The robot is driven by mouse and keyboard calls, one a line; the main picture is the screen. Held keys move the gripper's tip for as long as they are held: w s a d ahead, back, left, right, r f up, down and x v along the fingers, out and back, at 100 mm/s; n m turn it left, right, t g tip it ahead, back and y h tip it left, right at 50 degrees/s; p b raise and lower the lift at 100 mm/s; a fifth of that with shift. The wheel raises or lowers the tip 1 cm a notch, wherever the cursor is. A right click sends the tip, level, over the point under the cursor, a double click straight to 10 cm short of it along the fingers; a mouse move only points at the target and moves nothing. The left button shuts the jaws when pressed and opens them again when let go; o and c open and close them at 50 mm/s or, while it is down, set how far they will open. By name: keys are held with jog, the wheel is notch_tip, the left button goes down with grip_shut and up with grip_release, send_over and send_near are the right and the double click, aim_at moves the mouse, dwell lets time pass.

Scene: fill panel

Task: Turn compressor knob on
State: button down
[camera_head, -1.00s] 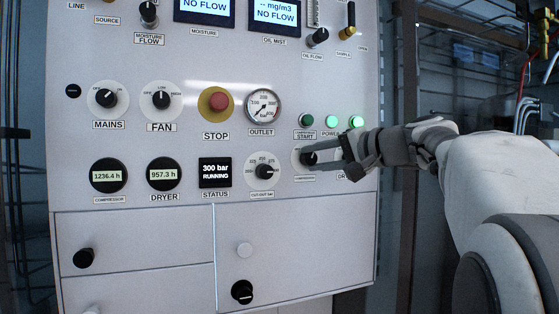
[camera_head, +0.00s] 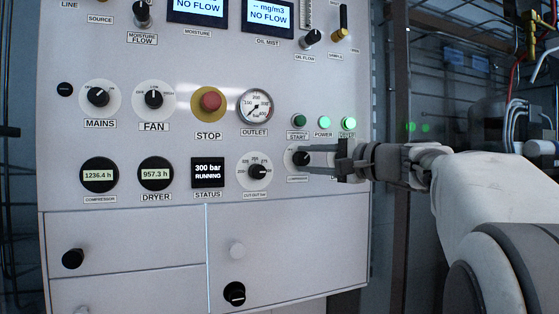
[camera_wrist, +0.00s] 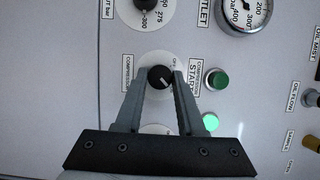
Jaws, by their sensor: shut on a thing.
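The compressor knob (camera_head: 301,158) is a small black dial on a white disc, low at the right of the panel. In the wrist view the knob (camera_wrist: 159,78) shows a white pointer line angled toward the picture's lower right. My gripper (camera_head: 313,159) reaches in from the right, and its two grey fingers are shut on the knob. In the wrist view the fingers of my gripper (camera_wrist: 159,74) sit on either side of it. Part of the disc and the dryer knob below are hidden behind the gripper.
The compressor start button (camera_head: 299,121) is dark green; the power light (camera_head: 323,123) and dryer light (camera_head: 348,124) glow. The status screen (camera_head: 208,172) reads 300 bar RUNNING. The cut-out knob (camera_head: 257,171) is just left. A cage with hoses lies right of the panel.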

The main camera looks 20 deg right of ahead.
jog(key=c, duration=0.5)
grip_release()
jog(key=p+v, duration=0.2)
jog(key=v, duration=1.5)
jog(key=shift+s+d+f, duration=0.1)
jog(key=shift+s+f, duration=0.05)
